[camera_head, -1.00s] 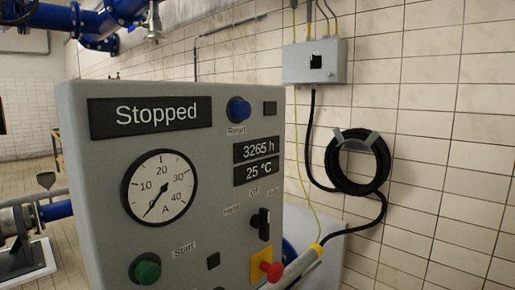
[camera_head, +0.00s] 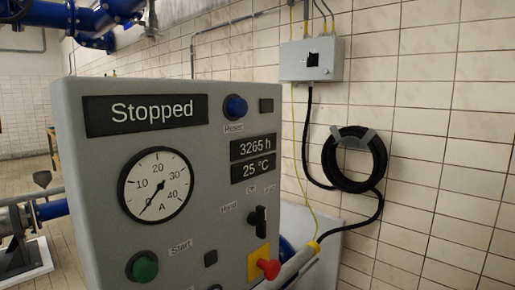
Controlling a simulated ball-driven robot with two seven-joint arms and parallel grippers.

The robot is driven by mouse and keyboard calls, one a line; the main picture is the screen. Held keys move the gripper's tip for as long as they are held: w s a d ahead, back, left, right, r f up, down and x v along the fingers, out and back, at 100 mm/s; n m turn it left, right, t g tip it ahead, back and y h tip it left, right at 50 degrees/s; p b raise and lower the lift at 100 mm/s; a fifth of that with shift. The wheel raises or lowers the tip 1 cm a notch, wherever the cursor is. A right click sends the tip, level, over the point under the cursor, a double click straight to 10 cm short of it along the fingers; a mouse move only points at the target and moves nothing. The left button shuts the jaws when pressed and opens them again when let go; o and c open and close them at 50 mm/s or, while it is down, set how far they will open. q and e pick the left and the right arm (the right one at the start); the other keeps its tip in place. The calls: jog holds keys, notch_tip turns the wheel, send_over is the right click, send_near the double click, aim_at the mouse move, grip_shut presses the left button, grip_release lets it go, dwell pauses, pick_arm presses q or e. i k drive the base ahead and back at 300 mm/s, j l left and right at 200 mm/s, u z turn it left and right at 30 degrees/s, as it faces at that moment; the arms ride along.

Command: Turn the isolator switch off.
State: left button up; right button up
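A grey control panel (camera_head: 215,215) fills the left and middle of the head view. It carries a black rotary selector (camera_head: 260,221) marked Hand, Off and a third blurred label; its handle looks about upright. Below it is a red knob (camera_head: 268,268) on a yellow plate (camera_head: 256,262). On the tiled wall behind, a grey box (camera_head: 294,71) has a small black square switch (camera_head: 313,60) on its front; its position is too small to read. I cannot tell from labels which of these is the isolator. Neither of my grippers is in view.
The panel display (camera_head: 152,111) reads Stopped. A round gauge (camera_head: 156,186), a green Start button (camera_head: 142,266) and a blue Reset button (camera_head: 235,107) are on the panel. A coiled black hose (camera_head: 355,184) hangs on the wall. Blue pipes (camera_head: 95,15) are at the upper left.

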aim_at(311, 60)
jog(key=i+l+u, duration=0.2)
jog(key=u, duration=0.3)
jog(key=i+l+u, duration=0.15)
jog(key=u, duration=0.35)
jog(key=l, duration=0.1)
